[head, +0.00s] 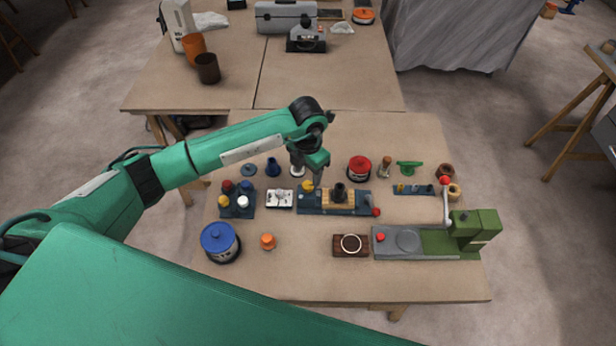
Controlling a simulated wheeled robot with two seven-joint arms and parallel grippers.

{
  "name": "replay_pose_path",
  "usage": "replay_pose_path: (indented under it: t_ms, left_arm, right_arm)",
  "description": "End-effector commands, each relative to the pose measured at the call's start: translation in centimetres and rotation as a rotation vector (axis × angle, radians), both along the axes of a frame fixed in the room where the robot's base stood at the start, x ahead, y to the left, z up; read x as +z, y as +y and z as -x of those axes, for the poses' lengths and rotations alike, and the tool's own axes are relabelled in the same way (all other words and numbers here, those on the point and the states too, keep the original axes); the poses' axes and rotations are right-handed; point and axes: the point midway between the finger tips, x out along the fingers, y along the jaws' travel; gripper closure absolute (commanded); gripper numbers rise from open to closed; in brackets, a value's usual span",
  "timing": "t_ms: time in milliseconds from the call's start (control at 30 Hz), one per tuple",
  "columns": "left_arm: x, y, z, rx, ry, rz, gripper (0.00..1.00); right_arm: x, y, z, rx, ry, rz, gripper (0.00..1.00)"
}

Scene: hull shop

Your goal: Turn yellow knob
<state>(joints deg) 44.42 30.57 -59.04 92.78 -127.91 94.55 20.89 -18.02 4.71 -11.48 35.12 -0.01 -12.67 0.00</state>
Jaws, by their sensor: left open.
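A yellow knob-like part (308,186) sits at the left end of a long dark blue base (312,203) in the middle of the table. My left gripper (317,184) points down just to its right, open. Whether a finger touches the yellow part cannot be told. Another small yellow knob (223,201) is on a dark blue block (234,212) at the left, together with red, blue and white knobs. My right gripper is out of view.
A white switch plate (279,199) lies between the block and the base. A red-lidded tin (359,168), a blue-lidded pot (219,241), an orange piece (267,241) and a green machine (472,232) stand around.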

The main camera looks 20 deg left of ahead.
Motion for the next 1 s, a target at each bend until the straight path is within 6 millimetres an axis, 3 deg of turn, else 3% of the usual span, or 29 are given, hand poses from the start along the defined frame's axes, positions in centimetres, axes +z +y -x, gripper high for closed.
replay_pose_path:
  t_ms: [233,400,667,900,1000]
  left_arm:
    - [-3.8,-0.1,0.0,0.002,0.002,0.001,0.48]
    - [-4.9,-0.1,0.0,0.000,0.001,0.002,0.48]
    - [-5.1,-0.1,0.0,-0.001,0.000,0.001,0.48]
    - [-5.1,-0.1,0.0,0.000,0.000,0.001,0.91]
    - [-5.1,-0.1,0.0,-0.001,0.000,0.001,0.92]
  right_arm:
    - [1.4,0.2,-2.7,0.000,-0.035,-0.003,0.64]
    - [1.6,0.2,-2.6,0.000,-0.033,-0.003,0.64]
    - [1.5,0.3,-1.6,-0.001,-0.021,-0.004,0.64]
    - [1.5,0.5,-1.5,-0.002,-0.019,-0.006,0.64]
    - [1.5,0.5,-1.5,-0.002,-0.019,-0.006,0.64]
